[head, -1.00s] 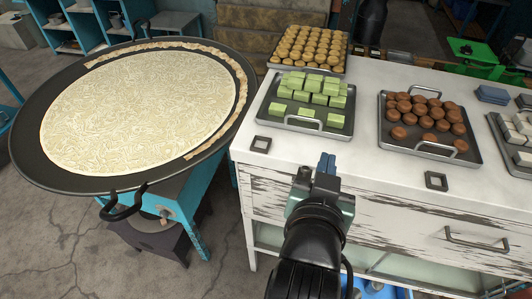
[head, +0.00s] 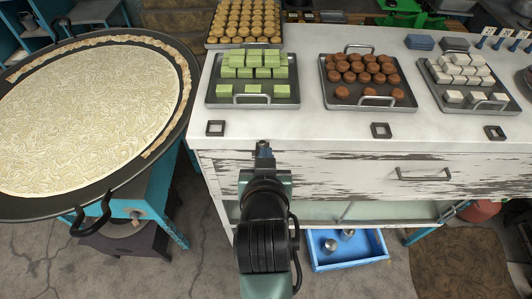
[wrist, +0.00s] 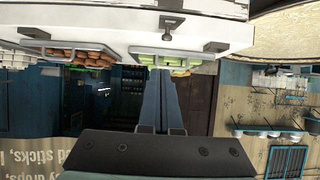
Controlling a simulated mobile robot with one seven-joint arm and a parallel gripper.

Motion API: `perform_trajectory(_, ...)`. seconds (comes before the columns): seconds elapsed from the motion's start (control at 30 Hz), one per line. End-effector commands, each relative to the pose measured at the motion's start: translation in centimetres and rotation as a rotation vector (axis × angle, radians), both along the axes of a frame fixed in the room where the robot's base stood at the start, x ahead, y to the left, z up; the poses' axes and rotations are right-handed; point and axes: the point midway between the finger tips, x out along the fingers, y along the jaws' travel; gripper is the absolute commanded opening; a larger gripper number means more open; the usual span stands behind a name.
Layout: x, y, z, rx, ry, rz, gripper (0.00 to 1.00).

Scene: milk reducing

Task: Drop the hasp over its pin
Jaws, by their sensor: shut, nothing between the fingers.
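My gripper (head: 263,148) is shut and empty, at the front edge of the white counter, below the tray of green sweets. In the wrist view its two blue-grey fingers (wrist: 160,100) lie together. A small dark fitting with a rounded knob (wrist: 169,36) shows on the white counter in the wrist view, apart from the fingertips. It may be the hasp or its pin; I cannot tell which. No hasp or pin can be made out clearly in the head view, where my arm hides part of the counter front.
The white counter (head: 310,124) carries trays of green (head: 254,76), brown (head: 366,80) and white sweets (head: 468,78). A large round pan (head: 30,208) stands at left. A drawer handle (head: 424,175) juts out at right. A blue crate (head: 346,251) lies below.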

Motion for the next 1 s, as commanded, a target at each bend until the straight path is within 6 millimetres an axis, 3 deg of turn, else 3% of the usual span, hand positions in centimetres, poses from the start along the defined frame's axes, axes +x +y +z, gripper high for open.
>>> perform_trajectory(0.4,5.6,0.1,-2.9,0.003,0.001,0.001,0.00)
perform_trajectory(0.7,4.6,0.0,-6.5,-0.002,0.002,0.001,0.00)
perform_trajectory(1.0,4.5,0.0,-7.0,0.000,0.000,0.000,0.00)
